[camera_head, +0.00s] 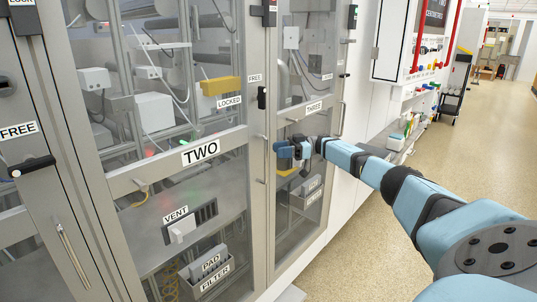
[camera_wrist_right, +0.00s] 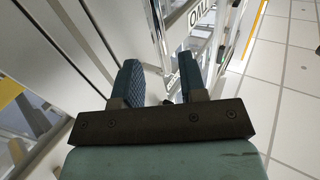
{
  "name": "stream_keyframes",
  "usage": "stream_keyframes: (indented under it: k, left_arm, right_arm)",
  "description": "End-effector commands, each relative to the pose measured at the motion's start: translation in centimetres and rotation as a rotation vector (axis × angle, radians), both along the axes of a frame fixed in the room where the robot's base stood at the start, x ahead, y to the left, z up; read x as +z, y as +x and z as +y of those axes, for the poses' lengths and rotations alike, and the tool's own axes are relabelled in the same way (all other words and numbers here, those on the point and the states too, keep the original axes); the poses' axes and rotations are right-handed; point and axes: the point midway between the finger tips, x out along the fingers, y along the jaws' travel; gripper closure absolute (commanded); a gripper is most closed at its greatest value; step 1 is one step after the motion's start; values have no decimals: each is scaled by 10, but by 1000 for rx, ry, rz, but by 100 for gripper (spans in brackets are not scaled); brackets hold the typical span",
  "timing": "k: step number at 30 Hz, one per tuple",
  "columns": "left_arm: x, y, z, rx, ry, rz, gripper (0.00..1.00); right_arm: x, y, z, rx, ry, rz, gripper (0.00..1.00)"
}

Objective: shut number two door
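The number two door (camera_head: 213,149) is a tall glazed door in a grey metal frame, with a TWO label on its crossbar. I cannot tell whether its edge sits flush. A thin vertical handle (camera_head: 262,160) and a black latch (camera_head: 262,98) under a FREE label are by its right edge. My right gripper (camera_head: 292,150) is to the right of that handle, in front of the number three door (camera_head: 312,107). In the right wrist view its two blue fingers (camera_wrist_right: 160,82) are apart, with nothing clearly held between them. My left gripper is not in view.
Another door with a FREE label and black latch (camera_head: 31,166) stands at the left. A yellow block (camera_head: 220,86) and a LOCKED label show behind the glass. A white cabinet (camera_head: 413,42) and a cart (camera_head: 451,95) are further back. The floor at right is clear.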

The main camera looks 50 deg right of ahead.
Motion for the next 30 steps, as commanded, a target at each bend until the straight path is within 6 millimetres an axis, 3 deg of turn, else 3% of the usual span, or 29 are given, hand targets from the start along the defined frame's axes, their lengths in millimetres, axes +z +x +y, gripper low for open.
stream_keyframes:
  k: [6,12,18,30]
  left_arm:
    - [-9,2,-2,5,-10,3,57]
    - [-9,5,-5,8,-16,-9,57]
    - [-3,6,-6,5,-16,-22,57]
    - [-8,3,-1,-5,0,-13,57]
  right_arm:
    - [-3,-25,-42,-4,0,0,62]
    - [-2,-39,-64,-2,0,0,62]
    - [-1,-44,-70,1,0,1,62]
    - [-1,-44,-69,1,0,1,62]
